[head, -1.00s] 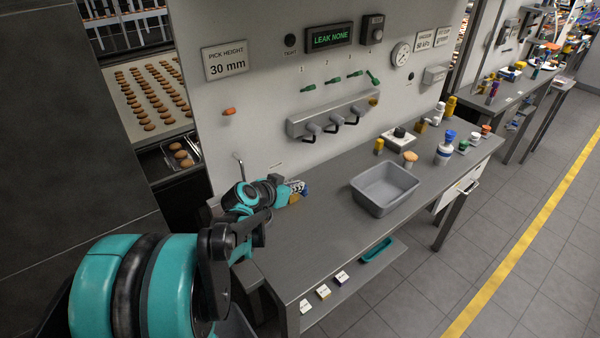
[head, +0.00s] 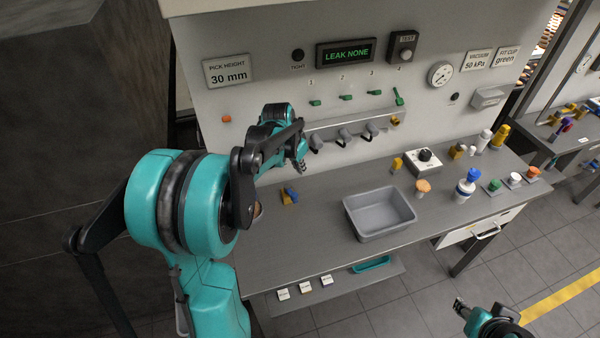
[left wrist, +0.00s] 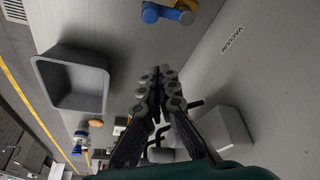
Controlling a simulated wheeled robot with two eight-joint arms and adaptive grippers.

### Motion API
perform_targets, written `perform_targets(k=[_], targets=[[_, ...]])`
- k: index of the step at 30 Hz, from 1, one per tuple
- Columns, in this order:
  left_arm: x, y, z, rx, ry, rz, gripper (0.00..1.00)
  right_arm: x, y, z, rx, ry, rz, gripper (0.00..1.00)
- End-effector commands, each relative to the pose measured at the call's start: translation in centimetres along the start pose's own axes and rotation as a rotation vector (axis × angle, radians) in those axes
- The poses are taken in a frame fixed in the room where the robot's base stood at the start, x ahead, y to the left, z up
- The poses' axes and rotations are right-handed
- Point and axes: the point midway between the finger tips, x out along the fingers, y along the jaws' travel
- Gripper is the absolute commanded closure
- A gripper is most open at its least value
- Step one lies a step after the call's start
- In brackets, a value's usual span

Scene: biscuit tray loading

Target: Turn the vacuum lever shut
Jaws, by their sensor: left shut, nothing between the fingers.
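The vacuum valve stands on the bench near the back wall, with a blue lever (head: 292,192) and a yellow body (head: 285,199). In the left wrist view the blue lever (left wrist: 163,13) shows at the top edge, by a wall label reading VACUUM. The yellow body is cut off by the frame there. My left gripper (head: 301,164) is shut and empty, above the bench and apart from the lever. Its closed fingers (left wrist: 158,82) point toward the bench in the left wrist view. My right gripper (head: 461,308) is at the lower right, away from the bench; its fingers are too small to judge.
A grey bin (head: 372,232) stands on the bench (head: 310,240). A wall rack (head: 340,122) with hooked black holders is close to my left gripper.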

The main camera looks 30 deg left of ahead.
Motion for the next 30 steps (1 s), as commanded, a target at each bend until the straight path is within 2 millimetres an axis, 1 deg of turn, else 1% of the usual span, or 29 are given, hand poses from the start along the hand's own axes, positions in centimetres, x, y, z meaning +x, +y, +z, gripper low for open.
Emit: perform_targets(k=[9, 13, 14, 15, 18, 21, 24, 30], targets=[[6.7, 0.0, 0.0, 0.002, 0.002, 0.0, 1.0, 1.4, 0.0, 1.0, 0.0, 0.0, 0.0, 0.6], [9.3, 0.0, 0.0, 0.002, 0.002, 0.0, 1.0, 1.8, 0.0, 1.3, 0.0, 0.0, 0.0, 0.6], [9.5, 0.0, 0.2, 0.0, 0.002, 0.0, 1.0, 1.9, 0.0, 1.3, 0.0, 0.0, 0.0, 0.6], [8.8, 0.0, 1.1, -0.001, 0.002, 0.0, 1.0, 1.8, 0.0, 1.3, 0.0, 0.0, 0.0, 0.6], [8.3, 0.0, 2.4, -0.002, 0.003, 0.0, 1.0, 1.9, 0.0, 1.3, 0.0, 0.0, 0.0, 0.6], [8.0, 0.0, 3.2, 0.0, 0.003, 0.0, 1.0, 1.9, 0.0, 1.4, 0.0, 0.0, 0.0, 0.6], [7.8, 0.0, 3.7, 0.0, 0.003, 0.0, 1.0, 1.9, 0.0, 1.4, 0.0, 0.0, 0.0, 0.6], [7.7, 0.0, 3.8, 0.001, 0.003, 0.0, 1.0, 1.9, 0.0, 1.4, 0.0, 0.0, 0.0, 0.6]])
